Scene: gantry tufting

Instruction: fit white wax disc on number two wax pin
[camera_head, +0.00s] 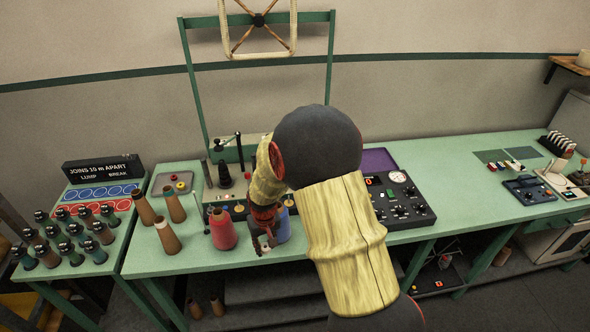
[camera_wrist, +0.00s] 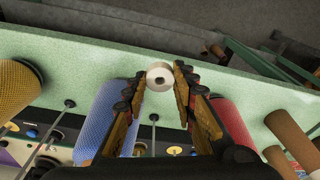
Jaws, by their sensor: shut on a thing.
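My gripper (camera_wrist: 160,78) is shut on the white wax disc (camera_wrist: 158,74), a small white ring held between the fingertips, above the green table's edge in the wrist view. In the head view my gripper (camera_head: 265,243) is between the red cone and the blue cone, and the disc is hard to make out there. Thin upright pins with dark tips show in the wrist view: one (camera_wrist: 153,137) just below the disc, between the fingers, and another (camera_wrist: 70,104) to the left. The disc appears apart from both. I cannot read the pins' numbers.
A red cone (camera_head: 222,229) and a blue cone (camera_head: 283,228) stand close on either side of my gripper. Brown cones (camera_head: 167,236) stand to the left on the green table (camera_head: 190,259). A black control box (camera_head: 408,208) stands to the right.

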